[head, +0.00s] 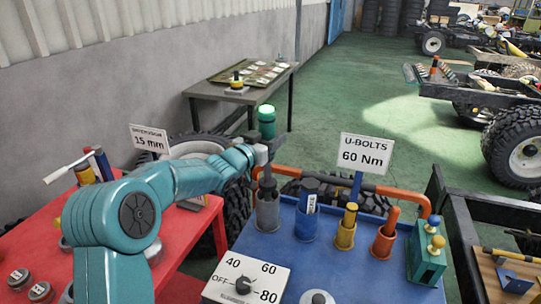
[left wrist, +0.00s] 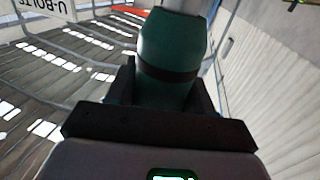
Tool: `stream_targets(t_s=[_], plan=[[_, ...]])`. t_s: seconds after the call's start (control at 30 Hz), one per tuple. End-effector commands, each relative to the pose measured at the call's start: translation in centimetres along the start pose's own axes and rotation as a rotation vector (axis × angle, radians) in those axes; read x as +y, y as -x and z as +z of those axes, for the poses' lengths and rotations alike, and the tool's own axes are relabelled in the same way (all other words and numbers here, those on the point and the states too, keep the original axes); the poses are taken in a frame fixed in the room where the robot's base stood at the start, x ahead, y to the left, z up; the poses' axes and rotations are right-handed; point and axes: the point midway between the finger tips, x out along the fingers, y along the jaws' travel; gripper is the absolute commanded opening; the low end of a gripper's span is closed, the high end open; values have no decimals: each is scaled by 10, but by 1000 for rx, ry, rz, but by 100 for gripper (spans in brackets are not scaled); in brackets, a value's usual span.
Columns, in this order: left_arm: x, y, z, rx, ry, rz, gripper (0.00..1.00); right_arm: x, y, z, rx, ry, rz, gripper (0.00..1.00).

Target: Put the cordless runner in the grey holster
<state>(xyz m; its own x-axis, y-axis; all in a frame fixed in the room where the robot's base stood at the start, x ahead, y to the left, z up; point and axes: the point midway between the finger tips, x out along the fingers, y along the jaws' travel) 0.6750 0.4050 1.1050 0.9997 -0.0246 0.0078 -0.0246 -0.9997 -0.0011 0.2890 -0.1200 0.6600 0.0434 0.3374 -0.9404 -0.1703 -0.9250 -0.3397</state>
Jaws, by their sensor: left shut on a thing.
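My left gripper (head: 263,150) is shut on the cordless runner (head: 267,124), a dark green upright body with a glowing green top. In the left wrist view the runner (left wrist: 170,60) shows as a green body with a dark band between the fingers. The grey holster (head: 267,213) stands on the blue bench top directly below the gripper. A dark narrow part shows at the holster's mouth under the gripper; I cannot tell how deep it sits inside. My right gripper is not in view.
Blue (head: 306,226), yellow (head: 345,237) and orange (head: 383,244) holsters, each with a tool, stand right of the grey one. An orange rail (head: 340,183) runs behind them. A dial box (head: 246,284) sits in front. A red table (head: 30,250) is at left.

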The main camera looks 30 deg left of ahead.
Motion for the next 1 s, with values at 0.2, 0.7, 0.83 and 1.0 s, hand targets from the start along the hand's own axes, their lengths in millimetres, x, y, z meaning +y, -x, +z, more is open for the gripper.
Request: stream_targets(t_s=[0.2,0.7,0.83,1.0], plan=[[0,-1,38,0,2,0,0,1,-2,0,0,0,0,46],[0,-1,53,-4,1,-1,55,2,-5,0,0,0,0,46],[0,-1,52,-4,1,0,77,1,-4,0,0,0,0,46],[0,-1,52,-4,1,0,77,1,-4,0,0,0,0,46]])
